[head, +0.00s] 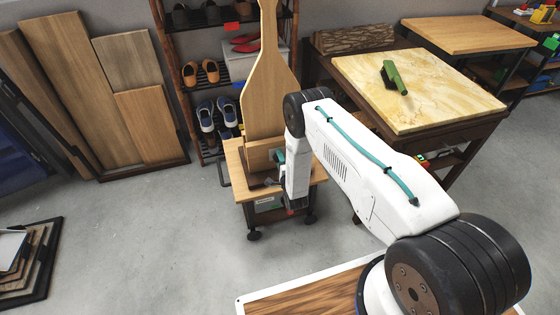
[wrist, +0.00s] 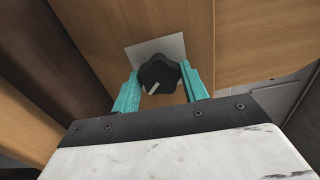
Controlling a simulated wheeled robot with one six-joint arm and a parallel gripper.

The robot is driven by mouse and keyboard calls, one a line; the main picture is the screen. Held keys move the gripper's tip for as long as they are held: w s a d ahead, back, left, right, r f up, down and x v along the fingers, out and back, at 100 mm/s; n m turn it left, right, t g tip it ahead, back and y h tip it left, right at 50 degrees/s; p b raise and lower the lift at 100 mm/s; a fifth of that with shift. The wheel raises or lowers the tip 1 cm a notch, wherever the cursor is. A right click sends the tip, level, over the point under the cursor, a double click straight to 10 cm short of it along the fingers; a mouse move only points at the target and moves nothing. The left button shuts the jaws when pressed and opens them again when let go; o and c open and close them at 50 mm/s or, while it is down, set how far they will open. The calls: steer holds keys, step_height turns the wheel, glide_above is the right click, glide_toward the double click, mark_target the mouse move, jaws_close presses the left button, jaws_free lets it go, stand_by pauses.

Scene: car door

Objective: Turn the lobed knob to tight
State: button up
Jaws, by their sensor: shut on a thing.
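The lobed knob (wrist: 158,72) is black with a white pointer mark, and shows in the wrist view in front of a pale plate (wrist: 172,46) on a wooden panel. The pointer mark points down and to the left in that view. My gripper (wrist: 160,88) has its two teal fingers on either side of the knob and is shut on it. In the head view my gripper (head: 279,156) is at the front of the small wooden stand (head: 232,160). The knob is hidden there by my arm. No tight marking can be read.
A tall paddle-shaped wooden board (head: 265,85) rises from the stand. A shoe rack (head: 205,75) is behind it. A marble-topped table (head: 420,90) with a green object (head: 394,76) stands to the right. Wooden panels (head: 90,90) lean at left.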

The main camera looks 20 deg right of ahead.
steer(key=m, duration=0.5)
steer(key=shift+m, duration=0.4)
stand_by(0.4)
steer(key=o, duration=1)
steer(key=s, duration=0.8)
